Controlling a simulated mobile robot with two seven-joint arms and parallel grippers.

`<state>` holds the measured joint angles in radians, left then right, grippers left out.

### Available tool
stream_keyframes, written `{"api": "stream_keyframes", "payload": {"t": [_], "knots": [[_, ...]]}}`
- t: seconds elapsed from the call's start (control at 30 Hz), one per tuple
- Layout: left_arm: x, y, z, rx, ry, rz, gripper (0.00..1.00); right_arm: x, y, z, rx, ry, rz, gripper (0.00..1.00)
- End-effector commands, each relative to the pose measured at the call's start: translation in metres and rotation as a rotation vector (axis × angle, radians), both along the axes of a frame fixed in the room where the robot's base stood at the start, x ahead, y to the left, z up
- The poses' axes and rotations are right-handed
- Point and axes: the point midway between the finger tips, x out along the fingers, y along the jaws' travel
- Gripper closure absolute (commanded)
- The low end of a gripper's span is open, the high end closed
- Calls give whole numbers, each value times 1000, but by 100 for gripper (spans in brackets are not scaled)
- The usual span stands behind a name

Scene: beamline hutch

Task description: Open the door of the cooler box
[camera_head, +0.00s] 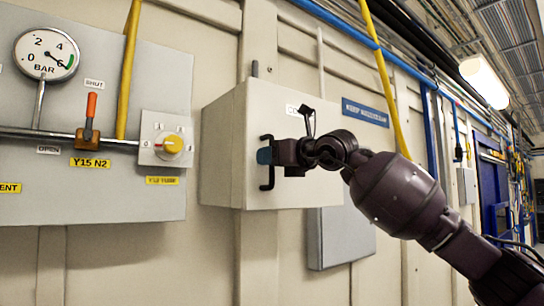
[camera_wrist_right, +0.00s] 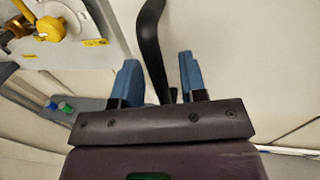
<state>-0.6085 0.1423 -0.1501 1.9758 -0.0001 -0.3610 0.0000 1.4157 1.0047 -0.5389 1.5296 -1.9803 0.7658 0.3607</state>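The cooler box (camera_head: 222,150) is a pale box on the wall, in the middle of the head view. Its front door (camera_head: 325,192) looks shut. A black upright bar handle (camera_head: 267,185) sits near the door's left edge. My right gripper (camera_head: 265,156) is at the handle, its blue fingertip over the bar's middle. In the right wrist view the two blue fingers (camera_wrist_right: 159,72) stand apart, on either side of the dark handle (camera_wrist_right: 151,35), with gaps visible. The arm hides part of the door's right side and its label. My left gripper is out of view.
Left of the box is a grey panel (camera_head: 95,205) with a pressure gauge (camera_head: 46,53), an orange-handled valve (camera_head: 89,118) and a yellow knob (camera_head: 170,144). A grey wall box (camera_head: 335,245) is below right. A yellow pipe (camera_head: 384,75) runs behind my arm.

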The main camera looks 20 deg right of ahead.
Motion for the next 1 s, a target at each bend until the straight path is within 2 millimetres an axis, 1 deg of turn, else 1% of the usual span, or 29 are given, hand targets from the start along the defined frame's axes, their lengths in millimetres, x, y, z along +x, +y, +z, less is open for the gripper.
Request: {"api": "stream_keyframes", "payload": {"t": [0.1, 0.13, 0.3, 0.37, 0.4, 0.77, 0.87, 1.0], "knots": [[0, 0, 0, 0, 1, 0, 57, 0, 0, 0, 0, 0, 0, 61], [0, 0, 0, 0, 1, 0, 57, 0, 0, 0, 0, 0, 0, 63], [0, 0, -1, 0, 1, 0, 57, 0, 0, 0, 0, 0, 0, 89], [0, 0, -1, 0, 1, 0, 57, 0, 0, 0, 0, 0, 0, 98], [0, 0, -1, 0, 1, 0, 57, 0, 0, 0, 1, 1, 0, 100], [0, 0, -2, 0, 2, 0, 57, -2, -1, -1, 1, 1, 5, 100], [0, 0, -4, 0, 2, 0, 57, -6, -2, -1, 1, 2, 15, 100], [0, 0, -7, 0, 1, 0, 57, -18, -6, -2, 1, 0, 39, 100]]}}
